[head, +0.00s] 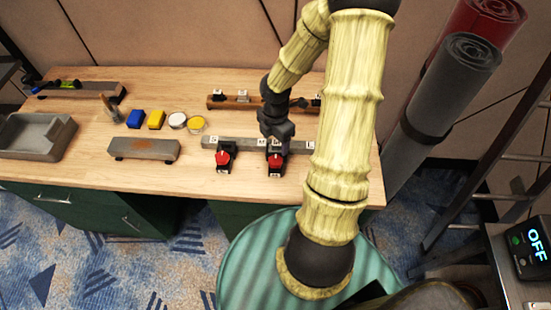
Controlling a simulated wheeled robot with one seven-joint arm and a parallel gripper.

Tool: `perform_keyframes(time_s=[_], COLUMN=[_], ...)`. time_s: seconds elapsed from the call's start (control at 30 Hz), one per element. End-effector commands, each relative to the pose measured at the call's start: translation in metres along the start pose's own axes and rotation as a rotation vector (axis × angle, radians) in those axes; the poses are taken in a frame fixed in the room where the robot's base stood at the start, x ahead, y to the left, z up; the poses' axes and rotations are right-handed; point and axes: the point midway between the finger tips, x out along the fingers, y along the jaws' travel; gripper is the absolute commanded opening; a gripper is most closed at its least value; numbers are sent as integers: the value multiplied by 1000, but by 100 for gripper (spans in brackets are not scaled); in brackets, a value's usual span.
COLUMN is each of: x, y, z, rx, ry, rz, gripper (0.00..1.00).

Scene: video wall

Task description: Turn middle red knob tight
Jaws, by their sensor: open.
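Two red knobs on black blocks show along the front rail (243,143) of the wooden workbench (80,185). The left red knob (222,158) stands clear. The other red knob (275,160), the middle one if a third is hidden behind my arm, is at the picture's centre. My gripper (276,141) is open, pointing down just above and behind this knob. It partly covers the knob's block. The picture is too small to tell whether the fingers touch it. The right end of the rail is hidden by my arm.
A second rail (225,103) lies behind the knobs. A rusty grey block (144,149), blue and yellow blocks, two small round tubs and a grey tray (39,137) are to the left. Rolled mats (452,85) and a ladder stand at the right. Front bench space is clear.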

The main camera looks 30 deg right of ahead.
Motion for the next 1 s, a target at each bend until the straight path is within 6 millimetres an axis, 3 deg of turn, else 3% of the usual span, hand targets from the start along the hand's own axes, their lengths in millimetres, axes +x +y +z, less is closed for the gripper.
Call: perform_keyframes(time_s=[0.1, 0.5, 0.9, 1.0], x=[25, 89, 96, 96], y=[0, 0, 0, 0], z=[-1, -1, 0, 0], rx=[-3, -2, 0, 0], ry=[2, 0, 0, 0], rz=[-3, 0, 1, 1], gripper=[64, 64, 64, 47])
